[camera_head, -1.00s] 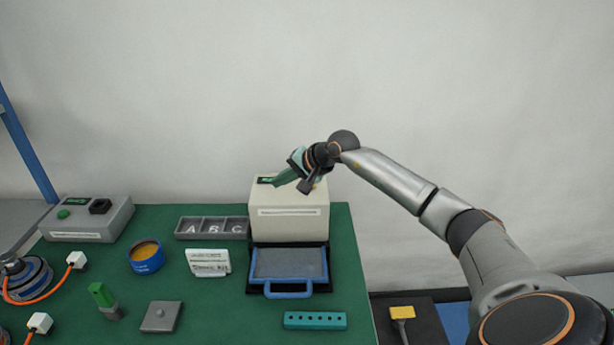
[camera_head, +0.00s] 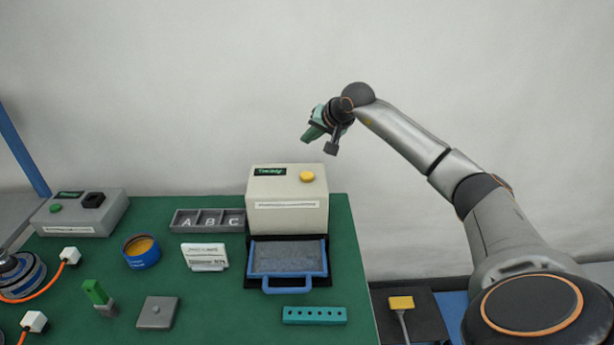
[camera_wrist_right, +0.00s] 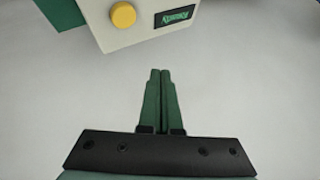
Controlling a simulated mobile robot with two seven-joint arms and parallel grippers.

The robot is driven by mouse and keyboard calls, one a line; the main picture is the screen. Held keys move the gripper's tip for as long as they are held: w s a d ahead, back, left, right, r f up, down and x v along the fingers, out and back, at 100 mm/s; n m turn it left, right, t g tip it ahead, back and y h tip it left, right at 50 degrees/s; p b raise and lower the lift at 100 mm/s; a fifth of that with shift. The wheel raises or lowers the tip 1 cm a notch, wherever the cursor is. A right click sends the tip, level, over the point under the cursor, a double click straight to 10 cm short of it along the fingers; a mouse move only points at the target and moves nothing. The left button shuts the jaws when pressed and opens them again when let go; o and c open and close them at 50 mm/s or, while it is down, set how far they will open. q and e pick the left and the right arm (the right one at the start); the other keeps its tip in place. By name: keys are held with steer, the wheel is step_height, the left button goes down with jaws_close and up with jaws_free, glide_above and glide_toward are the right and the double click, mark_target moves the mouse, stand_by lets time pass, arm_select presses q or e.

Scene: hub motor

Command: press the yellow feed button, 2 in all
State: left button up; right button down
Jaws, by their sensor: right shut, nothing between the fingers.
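The yellow feed button (camera_head: 307,176) sits on top of a cream machine (camera_head: 288,217) with a small dark display (camera_head: 270,171) beside it. In the right wrist view the button (camera_wrist_right: 123,15) and the machine (camera_wrist_right: 150,38) show at the top edge, apart from the fingers. My right gripper (camera_head: 308,137) is in the air above the machine, clear of the button. Its green fingers (camera_wrist_right: 160,100) are shut together with nothing between them. My left gripper is not in view.
A blue-framed tray (camera_head: 288,284) lies in front of the machine. A lettered bin (camera_head: 208,221), a sign card (camera_head: 205,257), a blue tin (camera_head: 141,252) and a grey control box (camera_head: 80,212) stand to the left. A teal block (camera_head: 314,315) lies near the front.

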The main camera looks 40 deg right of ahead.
mark_target(309, 177)
step_height(309, 177, down, 8)
steer(key=b, duration=0.6)
steer(key=shift+r, duration=0.1)
steer(key=shift+f, duration=0.35)
stand_by(1.3)
steer(key=shift+f+b, duration=0.4)
steer(key=shift+f, duration=0.05)
steer(key=shift+f+b, duration=0.35)
steer(key=shift+f, duration=0.2)
stand_by(0.5)
steer(key=shift+r, duration=0.15)
steer(key=shift+r+p, duration=0.75)
steer(key=shift+r, duration=0.05)
steer(key=shift+r, duration=0.1)
